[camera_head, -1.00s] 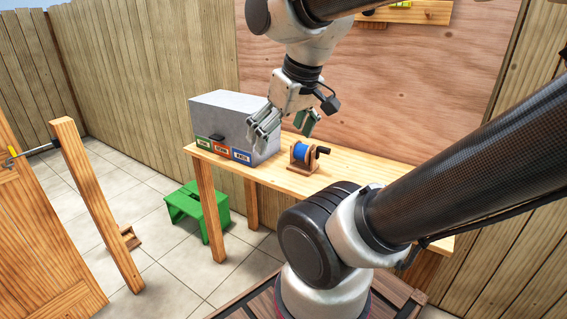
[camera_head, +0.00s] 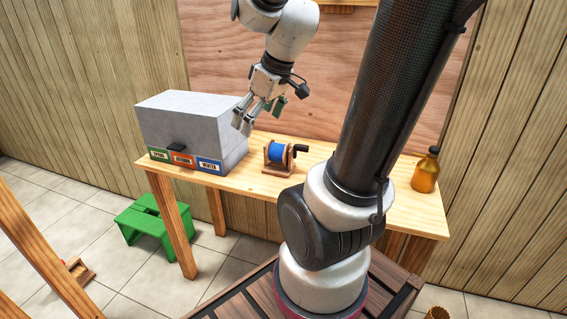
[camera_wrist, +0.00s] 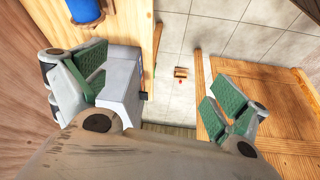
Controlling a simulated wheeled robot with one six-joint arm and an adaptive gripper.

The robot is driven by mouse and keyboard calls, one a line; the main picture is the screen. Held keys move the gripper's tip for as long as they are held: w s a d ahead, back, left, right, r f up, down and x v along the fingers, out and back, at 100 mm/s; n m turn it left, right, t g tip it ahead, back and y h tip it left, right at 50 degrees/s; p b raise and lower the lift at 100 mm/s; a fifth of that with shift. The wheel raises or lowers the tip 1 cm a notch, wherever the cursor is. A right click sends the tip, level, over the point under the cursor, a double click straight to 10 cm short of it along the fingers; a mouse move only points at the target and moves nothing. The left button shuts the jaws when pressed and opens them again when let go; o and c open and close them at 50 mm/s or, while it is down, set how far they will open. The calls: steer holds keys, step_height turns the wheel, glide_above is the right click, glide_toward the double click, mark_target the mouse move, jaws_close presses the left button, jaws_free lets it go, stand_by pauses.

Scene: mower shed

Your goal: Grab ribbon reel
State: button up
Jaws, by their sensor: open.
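The ribbon reel (camera_head: 278,152) is a blue spool on a small brown wooden stand with a black crank at its right. It stands on the wooden workbench (camera_head: 330,194), just right of the grey box. In the wrist view, a blue part of the reel (camera_wrist: 86,9) shows at the top left, cut off by the frame edge. My gripper (camera_head: 261,114) is open and empty, above the bench and up and slightly left of the reel. In the wrist view my gripper (camera_wrist: 158,88) has its green-padded fingers wide apart, with the reel outside them.
A grey box (camera_head: 190,122) with green, orange and blue labels stands on the bench's left end. An amber bottle (camera_head: 425,172) stands at its right end. A green stool (camera_head: 150,225) is on the floor at left. The bench between reel and bottle looks clear.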

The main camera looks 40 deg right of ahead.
steer(key=w+d+f+n, duration=0.2)
steer(key=w+d+f, duration=0.4)
steer(key=w+d, duration=0.1)
steer(key=n+h, duration=0.1)
glide_above(278, 154)
steer(key=d, duration=0.2)
steer(key=shift+t, duration=0.3)
steer(key=f, duration=0.8)
steer(key=shift+w+a+f, duration=0.2)
steer(key=shift+f, duration=0.15)
steer(key=x, duration=0.2)
steer(key=d+x, duration=0.1)
steer(key=x, duration=0.5)
steer(key=shift+s+d+f, duration=0.2)
steer(key=shift+s+f, duration=0.05)
steer(key=shift+s, duration=0.05)
steer(key=shift+c, duration=0.4)
steer(key=c, duration=1.3)
steer(key=shift+r, duration=0.1)
